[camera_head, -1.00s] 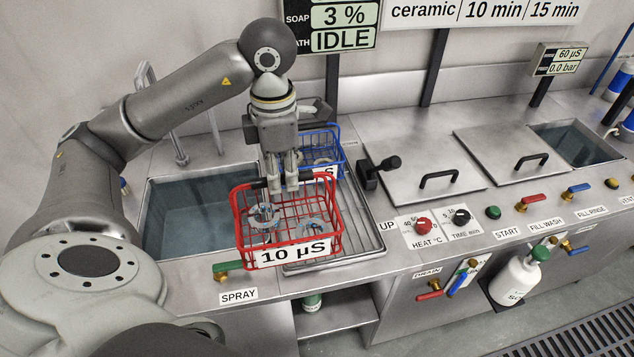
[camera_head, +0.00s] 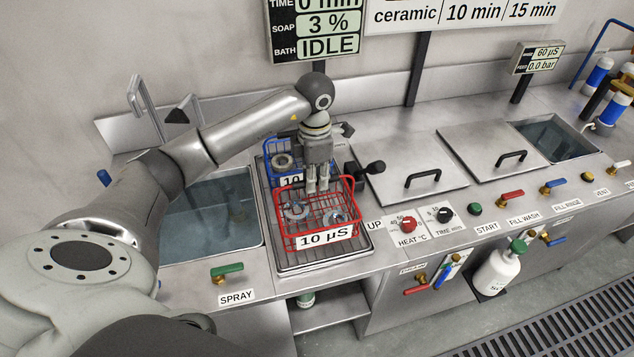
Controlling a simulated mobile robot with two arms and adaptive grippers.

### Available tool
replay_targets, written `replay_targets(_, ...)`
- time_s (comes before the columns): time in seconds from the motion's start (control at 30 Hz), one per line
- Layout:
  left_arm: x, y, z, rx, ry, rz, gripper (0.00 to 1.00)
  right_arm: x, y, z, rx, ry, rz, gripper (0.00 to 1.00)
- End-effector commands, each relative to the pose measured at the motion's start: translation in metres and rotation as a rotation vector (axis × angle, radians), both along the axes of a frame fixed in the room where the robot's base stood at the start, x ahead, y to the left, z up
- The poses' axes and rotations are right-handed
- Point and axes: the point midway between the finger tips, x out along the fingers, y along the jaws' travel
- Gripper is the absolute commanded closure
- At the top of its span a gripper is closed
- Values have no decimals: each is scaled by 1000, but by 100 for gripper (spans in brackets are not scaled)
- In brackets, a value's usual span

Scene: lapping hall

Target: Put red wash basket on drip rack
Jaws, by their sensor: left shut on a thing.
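The red wash basket (camera_head: 347,212) is a wire basket with a "10 µS" label on its front and a few metal ring-like parts inside. It is over the front part of the drip rack (camera_head: 290,268), a wire grid in a steel tray right of the sink. I cannot tell whether it touches the grid. My left gripper (camera_head: 317,189) points down and is shut on the red basket at its top middle; the fingers hide part of the handle. A blue wash basket (camera_head: 270,152) stands on the rack's back part, partly behind my gripper. My right gripper is not in view.
A water-filled sink (camera_head: 205,215) with a tap is left of the rack. A black-knobbed lever (camera_head: 374,168) stands close to the rack's right side. Right of it are lidded tanks with black handles (camera_head: 423,175), and front knobs and valves.

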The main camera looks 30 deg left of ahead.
Motion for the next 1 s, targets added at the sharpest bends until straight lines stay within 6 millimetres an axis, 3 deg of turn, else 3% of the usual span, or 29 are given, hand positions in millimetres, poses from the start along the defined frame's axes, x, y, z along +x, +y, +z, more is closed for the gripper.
replay_targets(0.17,7,-1,-5,-2,-4,1,100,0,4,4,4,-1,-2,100)
replay_targets(0.43,8,0,-31,-1,-1,1,100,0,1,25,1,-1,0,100)
replay_targets(0.9,8,0,-41,0,-4,1,100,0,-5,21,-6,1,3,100)
replay_targets(0.93,7,0,-42,1,0,1,80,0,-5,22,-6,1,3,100)
replay_targets(1.0,7,0,-42,1,0,1,70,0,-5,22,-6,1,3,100)
